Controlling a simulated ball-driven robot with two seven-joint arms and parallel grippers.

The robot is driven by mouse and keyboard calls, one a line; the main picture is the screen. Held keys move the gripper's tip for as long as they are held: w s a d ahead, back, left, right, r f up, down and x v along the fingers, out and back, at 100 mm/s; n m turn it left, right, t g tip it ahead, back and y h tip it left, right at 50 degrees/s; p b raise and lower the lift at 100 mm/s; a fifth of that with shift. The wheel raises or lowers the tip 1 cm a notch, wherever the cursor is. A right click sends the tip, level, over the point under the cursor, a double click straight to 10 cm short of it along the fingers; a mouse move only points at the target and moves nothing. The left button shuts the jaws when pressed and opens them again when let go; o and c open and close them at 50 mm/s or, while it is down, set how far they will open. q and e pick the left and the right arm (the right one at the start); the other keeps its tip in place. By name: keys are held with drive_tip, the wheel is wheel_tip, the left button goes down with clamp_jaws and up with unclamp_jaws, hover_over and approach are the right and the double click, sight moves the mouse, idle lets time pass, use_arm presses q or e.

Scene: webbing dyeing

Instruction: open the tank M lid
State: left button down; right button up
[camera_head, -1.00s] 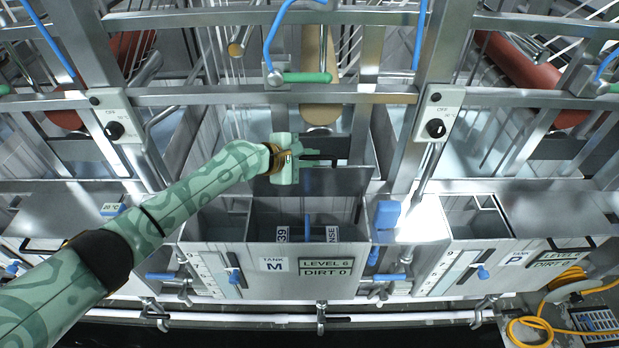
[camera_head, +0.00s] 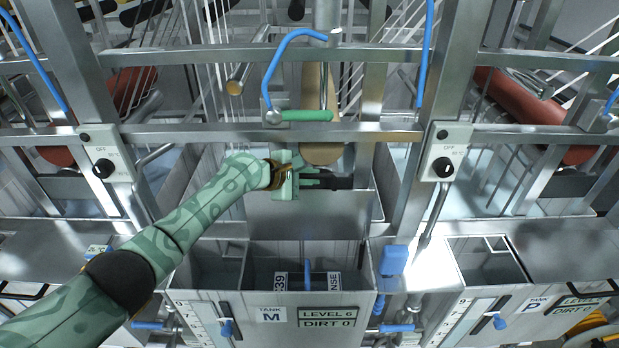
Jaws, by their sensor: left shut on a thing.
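Tank M (camera_head: 322,322) stands at the bottom centre, with its label and the LEVEL 6, DIRT 0 plates on its front wall. Its grey lid (camera_head: 310,220) stands raised at the back of the tank's opening, roughly upright. My left gripper (camera_head: 316,181) is at the upper part of the lid, shut on the dark lid handle (camera_head: 341,183); the fingers partly hide the handle. The tank's inside shows below the lid, with a blue part and small labelled plates. My right gripper is not in view.
Metal rails and posts frame the space behind and above the lid. A tan roller (camera_head: 322,148) is close behind it. Control boxes (camera_head: 445,152) hang on posts to either side. Tank P (camera_head: 535,305) stands at the right. A blue block (camera_head: 393,260) sits between the tanks.

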use_arm(q)
drive_tip(key=shift+r, duration=0.1)
drive_tip(key=c, duration=1.5)
unclamp_jaws()
drive_tip(key=shift+o, duration=0.2)
drive_tip(key=shift+s+a+r+p, duration=0.15)
drive_tip(key=shift+a+r+p, duration=0.1)
drive_tip(key=shift+a+p, duration=0.1)
drive_tip(key=p+v, duration=0.2)
drive_tip(key=v, duration=0.3)
drive_tip(key=shift+s+a+r, duration=0.15)
drive_tip(key=shift+a, duration=0.05)
drive_tip(key=v, duration=0.9)
drive_tip(key=shift+s+a+p, duration=0.25)
drive_tip(key=shift+s+p, duration=0.1)
drive_tip(key=shift+p, duration=0.1)
